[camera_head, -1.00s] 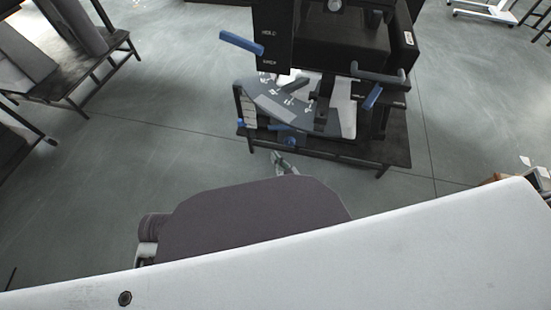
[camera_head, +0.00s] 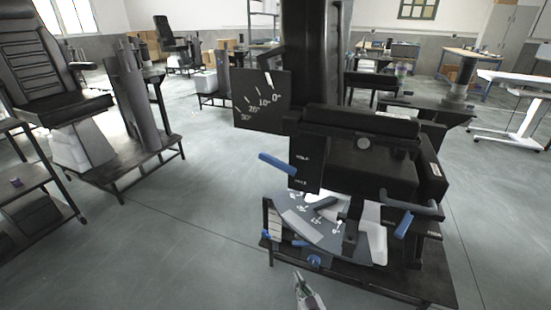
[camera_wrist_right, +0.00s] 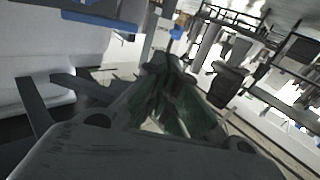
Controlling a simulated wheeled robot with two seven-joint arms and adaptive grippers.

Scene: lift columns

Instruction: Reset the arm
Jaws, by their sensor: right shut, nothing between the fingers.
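My right gripper (camera_head: 301,282) shows small at the bottom edge of the head view, with its tips pointing up. It is shut and empty, on the near side of the black lift column machine and lower in the picture than its base. In the right wrist view the gripper (camera_wrist_right: 167,66) has its dark fingers with greenish inner faces brought together at the tips, with nothing between them. My left gripper is in neither view.
The machine has a dial plate (camera_head: 262,100), a grey scale (camera_head: 310,222) and blue handles (camera_head: 277,163). A black chair (camera_head: 50,70) and grey columns (camera_head: 137,100) stand left. Grey floor (camera_head: 200,240) is clear left of the machine; a white table (camera_head: 520,90) stands right.

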